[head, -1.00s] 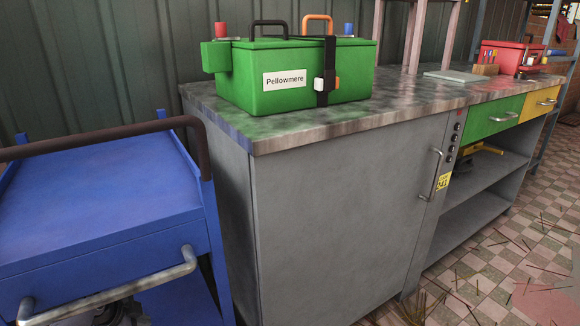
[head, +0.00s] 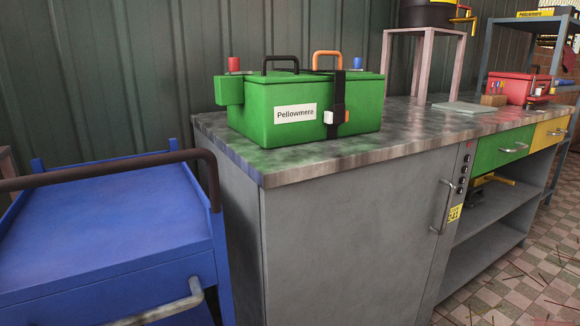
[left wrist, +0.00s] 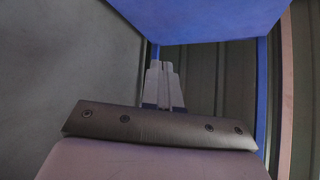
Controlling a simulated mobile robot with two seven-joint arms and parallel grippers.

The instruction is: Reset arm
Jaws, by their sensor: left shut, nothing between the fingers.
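My left gripper (left wrist: 164,88) shows in the left wrist view, its two pale fingers together with nothing between them. It points toward the green corrugated wall (left wrist: 210,75), below a blue surface and beside a grey panel. No gripper is in the head view. My right gripper is not seen in any view.
A blue cart (head: 110,220) with a dark rail stands at the left. A grey workbench (head: 340,250) carries a green Pellowmere box (head: 300,110), a flat grey plate (head: 463,107) and a red box (head: 512,87). Patterned floor shows at the lower right.

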